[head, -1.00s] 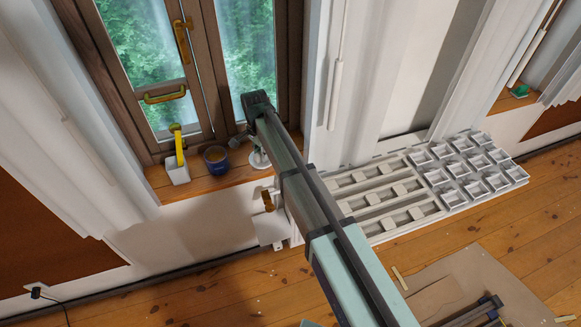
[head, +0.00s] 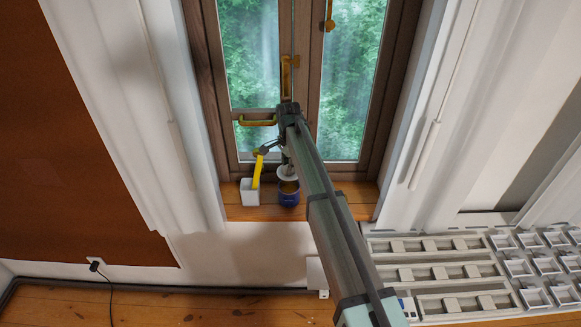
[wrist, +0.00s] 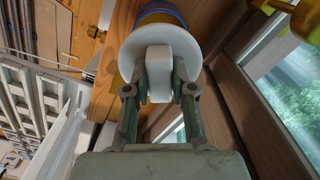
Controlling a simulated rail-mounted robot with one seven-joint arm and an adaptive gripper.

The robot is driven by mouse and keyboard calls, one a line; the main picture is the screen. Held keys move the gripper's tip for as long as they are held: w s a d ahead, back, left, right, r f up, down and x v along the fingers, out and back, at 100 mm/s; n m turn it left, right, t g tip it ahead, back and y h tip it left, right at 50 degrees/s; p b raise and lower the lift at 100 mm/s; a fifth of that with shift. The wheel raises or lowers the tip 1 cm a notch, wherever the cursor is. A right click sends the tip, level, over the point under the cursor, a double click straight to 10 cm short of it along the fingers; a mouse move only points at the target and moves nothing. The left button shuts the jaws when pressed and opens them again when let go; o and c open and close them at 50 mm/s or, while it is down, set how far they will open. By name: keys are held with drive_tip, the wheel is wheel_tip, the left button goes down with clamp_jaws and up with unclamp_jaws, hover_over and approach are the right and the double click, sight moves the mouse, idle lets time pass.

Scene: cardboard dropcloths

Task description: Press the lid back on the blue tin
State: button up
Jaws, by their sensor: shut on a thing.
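The blue tin (head: 289,198) stands upright on the wooden window sill, its brownish open mouth partly showing in the head view. The white round lid (head: 288,173) is just above and slightly behind the tin's mouth, not seated on it. My gripper (head: 287,154) is shut on the lid's knob. In the wrist view my gripper (wrist: 160,92) has a finger on each side of the white knob, and the lid (wrist: 186,42) covers part of the tin (wrist: 160,15) beyond it. Whether the lid touches the rim is hidden.
A white square pot (head: 249,193) with a yellow-handled tool (head: 257,170) stands close left of the tin. The window frame with its brass handle (head: 257,121) rises behind. The sill (head: 340,203) is clear to the right. White trays (head: 440,272) lie at lower right.

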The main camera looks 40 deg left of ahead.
drive_tip(key=shift+f+b, duration=0.9)
drive_tip(key=shift+f, duration=1.7)
drive_tip(key=shift+f, duration=0.2)
idle(0.4)
drive_tip(key=o, duration=1.4)
drive_tip(key=shift+r, duration=0.1)
drive_tip(key=shift+r+p, duration=1.4)
drive_tip(key=shift+r, duration=2.05)
clamp_jaws()
